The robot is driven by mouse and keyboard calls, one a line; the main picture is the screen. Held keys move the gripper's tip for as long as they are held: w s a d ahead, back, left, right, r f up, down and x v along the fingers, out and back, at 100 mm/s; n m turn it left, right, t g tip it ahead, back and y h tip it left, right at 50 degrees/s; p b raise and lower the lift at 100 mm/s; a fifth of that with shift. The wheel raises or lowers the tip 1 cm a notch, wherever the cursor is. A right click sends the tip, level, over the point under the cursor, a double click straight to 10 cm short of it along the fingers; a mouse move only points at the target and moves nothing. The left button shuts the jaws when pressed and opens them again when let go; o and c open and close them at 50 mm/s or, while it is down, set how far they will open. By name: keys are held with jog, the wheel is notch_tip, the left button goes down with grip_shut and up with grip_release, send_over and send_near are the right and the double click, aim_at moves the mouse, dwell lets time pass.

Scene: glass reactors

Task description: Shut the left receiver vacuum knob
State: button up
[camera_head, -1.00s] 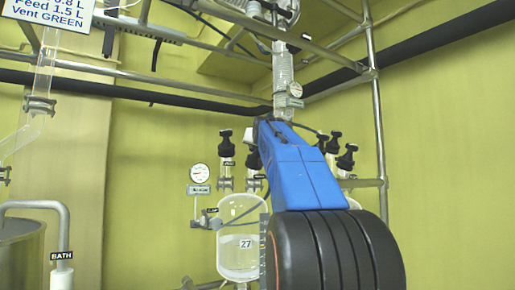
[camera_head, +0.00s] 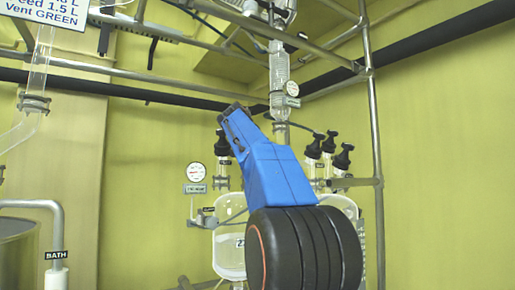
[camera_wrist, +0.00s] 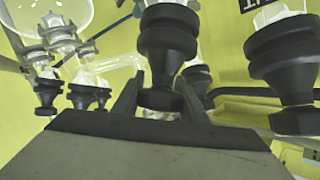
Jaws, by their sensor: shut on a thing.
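In the wrist view my gripper (camera_wrist: 158,82) has one dark finger on each side of a ribbed black knob (camera_wrist: 168,40) and is shut on it. No label shows on this knob, so I cannot tell its name from it. In the head view my blue wrist hides the fingertips and the held knob. The left receiver (camera_head: 229,250) is a clear glass vessel, partly covered by my arm. One black knob (camera_head: 222,143) of its group stands just left of my wrist.
A round gauge (camera_head: 196,172) is left of that knob. Several black knobs (camera_head: 328,146) stand right of my arm. In the wrist view another large black knob (camera_wrist: 283,70) is close on the right, and smaller ones (camera_wrist: 88,95) are on the left. Metal pipes frame the area.

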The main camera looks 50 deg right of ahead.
jog(key=shift+s+d+f+m+g+y, duration=0.1)
jog(key=shift+s+f+m+g+y, duration=0.15)
jog(key=shift+m+g, duration=0.85)
jog(key=shift+s+a+f+m+g+y, duration=0.15)
jog(key=shift+s+m+g, duration=0.15)
jog(key=shift+m+g, duration=0.8)
jog(key=shift+s+d+f+m+g+y, duration=0.15)
jog(key=shift+s+m+g+y, duration=0.1)
jog(key=shift+m+g, duration=0.85)
jog(key=shift+s+f+m+g+y, duration=0.1)
jog(key=shift+s+m+g+y, duration=0.15)
jog(key=shift+m+g, duration=0.35)
jog(key=o, duration=1.1)
jog(key=shift+c, duration=0.2)
